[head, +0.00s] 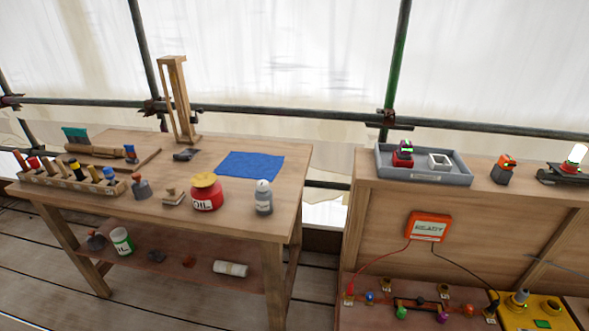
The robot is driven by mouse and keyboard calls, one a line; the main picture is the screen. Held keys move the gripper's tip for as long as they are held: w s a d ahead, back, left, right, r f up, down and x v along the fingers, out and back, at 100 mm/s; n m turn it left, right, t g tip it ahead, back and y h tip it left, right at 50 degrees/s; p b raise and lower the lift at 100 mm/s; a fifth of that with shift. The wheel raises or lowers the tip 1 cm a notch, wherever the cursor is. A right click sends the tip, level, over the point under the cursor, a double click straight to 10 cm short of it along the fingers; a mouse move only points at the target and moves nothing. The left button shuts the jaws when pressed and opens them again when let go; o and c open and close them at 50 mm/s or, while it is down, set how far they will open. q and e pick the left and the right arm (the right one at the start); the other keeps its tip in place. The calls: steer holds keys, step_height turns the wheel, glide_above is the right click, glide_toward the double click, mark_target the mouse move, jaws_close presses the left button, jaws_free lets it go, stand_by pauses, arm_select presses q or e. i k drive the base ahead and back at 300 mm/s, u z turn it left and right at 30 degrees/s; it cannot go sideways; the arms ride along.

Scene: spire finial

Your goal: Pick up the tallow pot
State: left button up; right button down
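No vessel here carries a readable tallow label, so I cannot tell which one is the tallow pot. A red pot (207,196) with a yellow top and a label that seems to read "OIL" stands upright near the front edge of the wooden table (226,228). A grey bottle (264,198) with a pale cap stands to its right. A white and green can (122,241) stands on the lower shelf at the left. Neither of my grippers is in view.
A rack of tools (70,180), a small wooden block (173,198), a blue cloth (250,164) and a wooden stand (178,100) are on the table. A grey tray (423,174) sits on the right-hand bench. Scaffold poles run behind.

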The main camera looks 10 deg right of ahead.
mark_target(264, 204)
steer(key=z, duration=0.5)
steer(key=k, duration=0.6)
steer(key=z, duration=1.05)
steer(key=i, duration=1.3)
steer(key=u, duration=0.9)
